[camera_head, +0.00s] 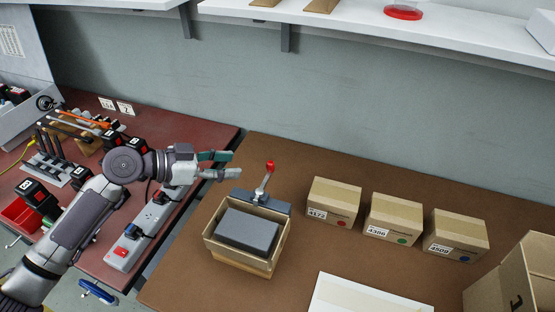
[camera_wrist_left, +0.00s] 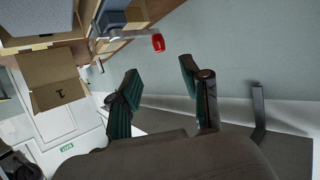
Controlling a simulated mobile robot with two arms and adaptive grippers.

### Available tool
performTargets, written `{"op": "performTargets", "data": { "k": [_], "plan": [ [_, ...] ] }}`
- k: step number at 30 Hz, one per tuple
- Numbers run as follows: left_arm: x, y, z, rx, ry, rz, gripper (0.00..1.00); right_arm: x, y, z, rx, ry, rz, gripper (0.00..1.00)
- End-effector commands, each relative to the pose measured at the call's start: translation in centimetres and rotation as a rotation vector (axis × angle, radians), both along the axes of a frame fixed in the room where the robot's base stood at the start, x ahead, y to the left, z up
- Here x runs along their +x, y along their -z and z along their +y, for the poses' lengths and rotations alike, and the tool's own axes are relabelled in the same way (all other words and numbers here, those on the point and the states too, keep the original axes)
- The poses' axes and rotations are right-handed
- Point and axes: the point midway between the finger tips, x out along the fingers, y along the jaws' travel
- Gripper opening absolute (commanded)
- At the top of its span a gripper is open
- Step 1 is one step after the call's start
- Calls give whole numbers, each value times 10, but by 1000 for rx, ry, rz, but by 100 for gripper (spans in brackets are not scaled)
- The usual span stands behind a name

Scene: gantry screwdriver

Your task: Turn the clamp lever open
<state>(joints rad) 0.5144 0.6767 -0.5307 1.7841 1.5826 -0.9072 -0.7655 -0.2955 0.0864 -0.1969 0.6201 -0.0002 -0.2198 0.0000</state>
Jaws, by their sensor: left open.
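The clamp lever (camera_head: 264,182) stands upright with a red knob (camera_head: 270,167) at its top, on a grey clamp body (camera_head: 262,201) at the back of an open box (camera_head: 243,261) with a dark grey block (camera_head: 246,231) in it. My left gripper (camera_head: 238,164) is open and empty, to the left of the knob and apart from it. In the left wrist view the red knob (camera_wrist_left: 158,43) and the lever (camera_wrist_left: 128,36) show above the open fingers (camera_wrist_left: 163,78). My right gripper is in neither view.
Three small cartons (camera_head: 334,201) stand in a row right of the clamp. A white sheet (camera_head: 365,296) lies in front. A larger open carton (camera_head: 515,280) is at the right edge. A power strip (camera_head: 146,228) and tools occupy the red bench (camera_head: 213,145) at left.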

Motion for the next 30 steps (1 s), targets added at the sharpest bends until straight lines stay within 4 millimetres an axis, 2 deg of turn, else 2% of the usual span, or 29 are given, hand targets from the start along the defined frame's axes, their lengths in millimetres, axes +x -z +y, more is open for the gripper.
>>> {"op": "performTargets", "data": {
  "k": [3, 6, 15, 21, 30],
  "plan": [
    [9, 6, -23, -4, 2, 2, 47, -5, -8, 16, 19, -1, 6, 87],
    [17, 14, -42, -4, 1, 1, 47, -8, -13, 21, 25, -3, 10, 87],
    [36, 37, -87, -2, 1, 0, 47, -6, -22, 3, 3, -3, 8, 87],
    [40, 43, -99, 0, 0, -1, 47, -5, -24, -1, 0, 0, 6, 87],
    [41, 44, -100, 0, 0, -1, 46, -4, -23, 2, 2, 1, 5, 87]
  ]
}}
